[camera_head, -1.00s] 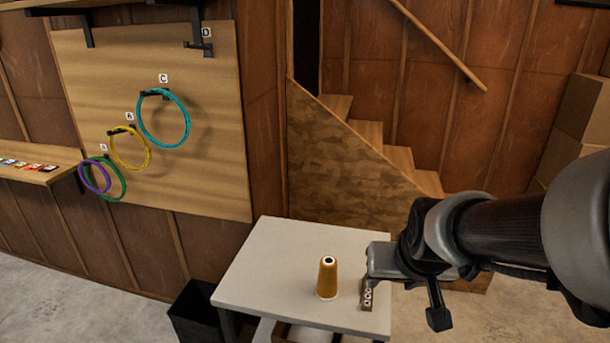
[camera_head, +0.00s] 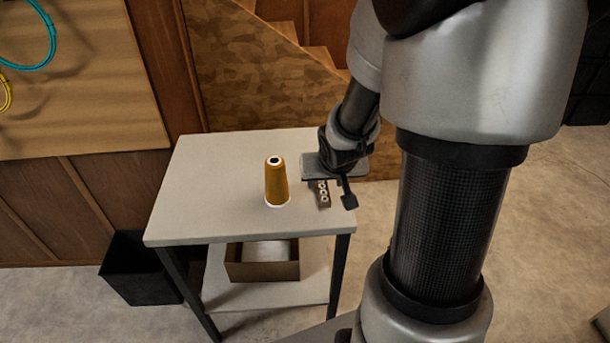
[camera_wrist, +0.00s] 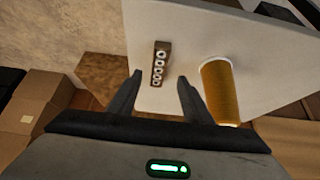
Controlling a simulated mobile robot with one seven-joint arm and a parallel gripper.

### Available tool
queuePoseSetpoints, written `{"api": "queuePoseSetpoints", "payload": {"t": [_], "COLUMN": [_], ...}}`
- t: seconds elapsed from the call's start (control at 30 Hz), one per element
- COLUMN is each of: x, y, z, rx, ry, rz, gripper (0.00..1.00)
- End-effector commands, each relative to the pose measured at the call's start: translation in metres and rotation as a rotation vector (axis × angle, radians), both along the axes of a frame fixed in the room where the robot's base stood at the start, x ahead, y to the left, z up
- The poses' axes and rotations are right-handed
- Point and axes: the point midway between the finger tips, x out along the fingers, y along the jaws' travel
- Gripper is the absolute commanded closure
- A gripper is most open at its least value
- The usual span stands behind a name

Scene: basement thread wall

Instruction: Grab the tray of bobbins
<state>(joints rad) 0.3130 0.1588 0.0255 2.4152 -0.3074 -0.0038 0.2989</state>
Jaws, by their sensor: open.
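The tray of bobbins (camera_head: 323,194) is a small narrow brown holder with a row of several pale round bobbins. It lies on the white table (camera_head: 210,188) near its right side, partly hidden by my gripper in the head view. In the wrist view the tray (camera_wrist: 160,62) lies ahead of and between the two open fingers. My gripper (camera_wrist: 157,88) is open and empty, and its fingers show no contact with the tray. In the head view my gripper (camera_head: 325,172) is over the right part of the table, just behind the tray.
An orange thread cone (camera_head: 277,182) stands upright left of the tray; in the wrist view the cone (camera_wrist: 220,92) is close to the right finger. A cardboard box (camera_head: 262,265) sits on the lower shelf. A black bin (camera_head: 140,268) stands left of the table.

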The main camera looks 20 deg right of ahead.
Motion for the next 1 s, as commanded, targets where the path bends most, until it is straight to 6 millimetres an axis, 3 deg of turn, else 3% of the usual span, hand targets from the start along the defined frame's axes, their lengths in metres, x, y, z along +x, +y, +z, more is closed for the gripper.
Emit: {"api": "queuePoseSetpoints", "payload": {"t": [0.03, 0.37, 0.6, 0.87, 1.0], "x": [0.004, 0.017, 0.038, 0.042, 0.042], "y": [-0.001, -0.006, -0.014, -0.015, -0.015], "z": [-0.012, -0.026, -0.056, -0.057, -0.057], "rx": [0.000, 0.000, 0.000, 0.000, 0.000], "ry": [0.001, 0.001, 0.001, 0.001, 0.001], "rz": [0.001, -0.001, 0.000, 0.000, 0.000], "gripper": [0.55, 0.55, 0.55, 0.55, 0.73]}}
